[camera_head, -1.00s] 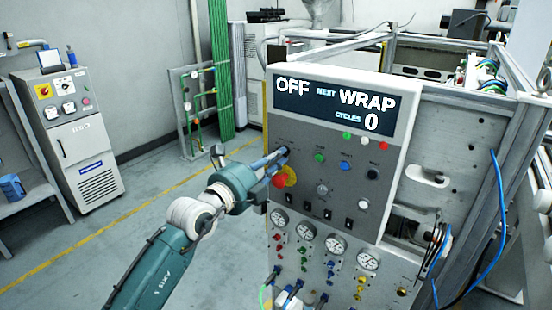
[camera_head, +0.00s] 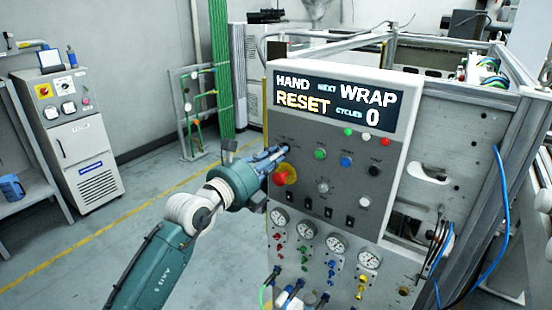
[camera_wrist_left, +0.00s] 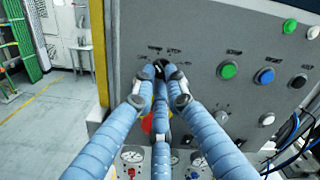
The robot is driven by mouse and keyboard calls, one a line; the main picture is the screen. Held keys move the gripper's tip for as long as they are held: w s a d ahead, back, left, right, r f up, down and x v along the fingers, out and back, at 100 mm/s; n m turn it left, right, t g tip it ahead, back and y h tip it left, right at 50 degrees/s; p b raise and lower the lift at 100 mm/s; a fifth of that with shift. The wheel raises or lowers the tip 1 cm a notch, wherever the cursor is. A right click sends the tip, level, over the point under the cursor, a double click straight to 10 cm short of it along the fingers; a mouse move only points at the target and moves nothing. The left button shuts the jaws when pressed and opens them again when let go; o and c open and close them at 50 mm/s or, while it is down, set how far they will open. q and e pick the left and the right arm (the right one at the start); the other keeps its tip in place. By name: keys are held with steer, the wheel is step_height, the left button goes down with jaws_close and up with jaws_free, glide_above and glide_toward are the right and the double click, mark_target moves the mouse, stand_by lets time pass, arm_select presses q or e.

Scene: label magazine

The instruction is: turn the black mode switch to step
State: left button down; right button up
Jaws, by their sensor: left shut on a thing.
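The black mode switch (camera_wrist_left: 159,67) is at the upper left of the grey control panel (camera_wrist_left: 205,40), under small labels too blurred to read. My left gripper (camera_head: 282,151) reaches it from the left in the head view. Its blue fingers are closed around the switch knob and hide most of it; in the wrist view the fingertips (camera_wrist_left: 160,76) meet at it. The display (camera_head: 335,104) at the top of the panel reads HAND, RESET, NEXT WRAP and CYCLES 0. My right gripper is not in view.
A red knob on a yellow base (camera_head: 283,175) sits just below my left gripper. Green (camera_head: 320,153), blue (camera_head: 346,161) and black (camera_head: 373,171) buttons lie to the right. Gauges and coloured fittings fill the lower panel. The floor left of the panel is clear.

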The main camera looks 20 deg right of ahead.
arm_select(q)
steer(key=m+b, duration=0.1)
steer(key=m, duration=0.1)
steer(key=m+b, duration=0.1)
steer(key=m, duration=0.1)
steer(key=shift+f+m+b, duration=0.2)
steer(key=shift+m+b, duration=0.1)
steer(key=shift+b, duration=0.1)
steer(key=m+b, duration=0.5)
steer(key=b, duration=0.1)
steer(key=shift+m, duration=0.4)
steer(key=shift+r+m+b, duration=0.25)
steer(key=shift+m+b, duration=0.65)
steer(key=shift+b, duration=0.25)
steer(key=c, duration=1.8)
jaws_free()
steer(key=shift+o, duration=0.2)
steer(key=shift+r, duration=0.1)
